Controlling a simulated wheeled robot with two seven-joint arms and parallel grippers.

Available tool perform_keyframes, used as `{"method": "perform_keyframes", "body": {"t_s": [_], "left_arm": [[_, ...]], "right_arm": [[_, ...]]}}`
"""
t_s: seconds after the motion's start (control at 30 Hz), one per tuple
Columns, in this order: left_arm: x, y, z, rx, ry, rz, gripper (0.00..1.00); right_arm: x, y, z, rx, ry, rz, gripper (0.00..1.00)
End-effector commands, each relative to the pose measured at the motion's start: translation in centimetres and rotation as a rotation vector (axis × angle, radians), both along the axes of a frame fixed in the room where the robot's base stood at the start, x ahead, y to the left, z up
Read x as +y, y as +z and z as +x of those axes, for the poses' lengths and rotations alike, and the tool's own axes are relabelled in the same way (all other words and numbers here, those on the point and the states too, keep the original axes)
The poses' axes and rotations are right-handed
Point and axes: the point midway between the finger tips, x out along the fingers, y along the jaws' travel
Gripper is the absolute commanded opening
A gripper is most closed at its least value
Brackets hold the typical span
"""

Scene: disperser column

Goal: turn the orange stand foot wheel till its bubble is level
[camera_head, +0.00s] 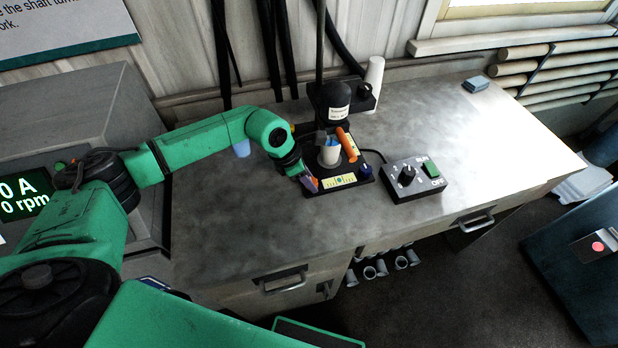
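The disperser stand (331,190) is on the bench, with a black motor head (335,101) above a pale cup with blue contents (329,155). A pale strip with a small green bubble vial (340,181) lies on the front of its base. The bubble is too small to read. A small orange piece, apparently the orange foot wheel (314,184), shows at the base's front left corner. My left gripper (309,183) is right at this corner and partly hides it. I cannot tell if its fingers are closed on the wheel. My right gripper is out of view.
An orange cylinder (347,144) stands tilted beside the cup. A control box (413,178) with knob and green button is right of the stand. The bench (240,235) is clear in front.

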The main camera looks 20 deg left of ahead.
Motion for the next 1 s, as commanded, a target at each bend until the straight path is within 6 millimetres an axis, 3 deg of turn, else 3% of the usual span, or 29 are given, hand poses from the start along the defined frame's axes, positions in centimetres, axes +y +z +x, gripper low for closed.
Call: {"method": "perform_keyframes", "body": {"t_s": [0.37,1.0], "left_arm": [[0.0,-0.2,0.1,-0.003,-0.047,-0.001,0.0],[0.0,-0.4,0.5,-0.008,-0.537,-0.005,0.0]], "right_arm": [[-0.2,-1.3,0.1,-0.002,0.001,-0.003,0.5],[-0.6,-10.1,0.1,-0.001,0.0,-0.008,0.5]]}}
